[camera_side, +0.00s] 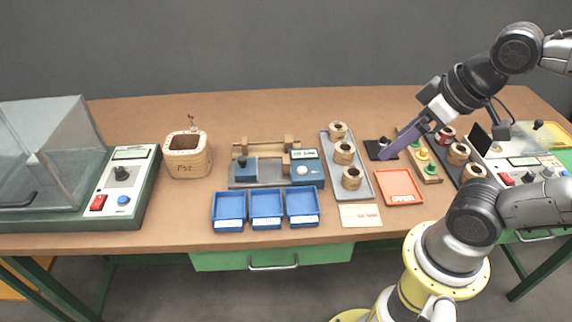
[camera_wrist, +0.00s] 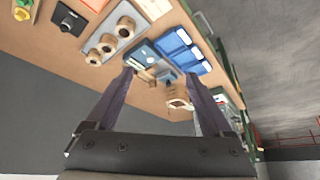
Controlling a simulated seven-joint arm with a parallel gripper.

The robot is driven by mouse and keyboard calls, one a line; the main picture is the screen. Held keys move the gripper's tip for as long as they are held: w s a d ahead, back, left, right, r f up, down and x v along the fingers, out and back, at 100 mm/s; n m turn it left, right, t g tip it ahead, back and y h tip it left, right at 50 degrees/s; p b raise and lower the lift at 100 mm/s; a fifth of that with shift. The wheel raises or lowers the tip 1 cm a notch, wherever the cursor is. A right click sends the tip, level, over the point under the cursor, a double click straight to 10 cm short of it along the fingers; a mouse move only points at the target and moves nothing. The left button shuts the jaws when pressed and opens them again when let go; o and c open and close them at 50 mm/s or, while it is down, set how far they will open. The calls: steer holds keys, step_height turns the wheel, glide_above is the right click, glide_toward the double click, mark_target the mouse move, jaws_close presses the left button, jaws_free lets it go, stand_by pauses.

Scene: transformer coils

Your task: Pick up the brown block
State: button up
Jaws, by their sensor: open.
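A large brown block-like coil (camera_side: 187,158), squarish with rounded corners and an open top, stands upright on the bench, left of the middle in the side view. Dark marking shows on its front. In the wrist view it (camera_wrist: 178,97) appears between my fingers, close to the right one in the picture, but far beyond the tips. Smaller wooden blocks sit on a blue-grey winding fixture (camera_side: 245,183). My gripper (camera_side: 386,155) has long purple fingers, far to the right of the coil, over a small black plate. In the wrist view my gripper (camera_wrist: 160,73) is open and empty.
Several blue bins (camera_side: 266,208) stand at the front. A grey tray (camera_side: 363,187) with small coils lies between the fixture and my gripper. An orange tray (camera_side: 399,187) is beside it. A control box (camera_side: 122,186) stands left of the large coil. Bare bench surrounds that coil.

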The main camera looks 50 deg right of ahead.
step_height(320, 180, up, 3)
steer(key=w+n, duration=0.3)
steer(key=n+g, duration=0.4)
steer(key=n, duration=0.2)
glide_above(286, 159)
step_height(286, 159, down, 9)
steer(key=shift+g, duration=0.8)
step_height(286, 159, down, 13)
steer(key=shift+r, duration=0.2)
steer(key=shift+d+f, duration=0.1)
steer(key=shift+f, duration=2.95)
